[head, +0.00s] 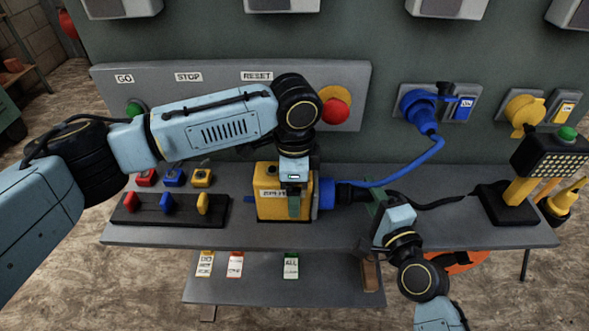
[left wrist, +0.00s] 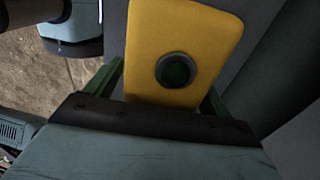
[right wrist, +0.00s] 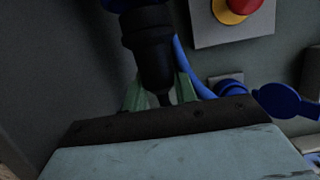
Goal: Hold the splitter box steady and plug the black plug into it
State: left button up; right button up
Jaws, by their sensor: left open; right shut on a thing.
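The yellow splitter box (head: 268,208) stands on the grey shelf, with a blue socket (head: 326,193) on its right side. My left gripper (head: 294,205) is over it from above, open; in the left wrist view its green fingers stand either side of the yellow box (left wrist: 205,35). The black plug (head: 347,194) lies level at the blue socket's mouth; how deep it sits cannot be told. My right gripper (head: 374,212) is shut on the plug's rear end. The right wrist view shows the black plug (right wrist: 151,50) pointing at a blue edge.
A rack of coloured switches (head: 165,209) sits left of the box. A blue cable (head: 415,161) runs from the wall plug (head: 418,108) towards the box. A black lamp (head: 550,155) stands at the shelf's right end. A red stop button (head: 336,110) is behind my left arm.

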pick_arm(q)
jog(key=shift+f, duration=0.4)
jog(key=shift+c, duration=0.3)
jog(key=c, duration=1.4)
jog(key=shift+r, duration=0.1)
dwell(1.0)
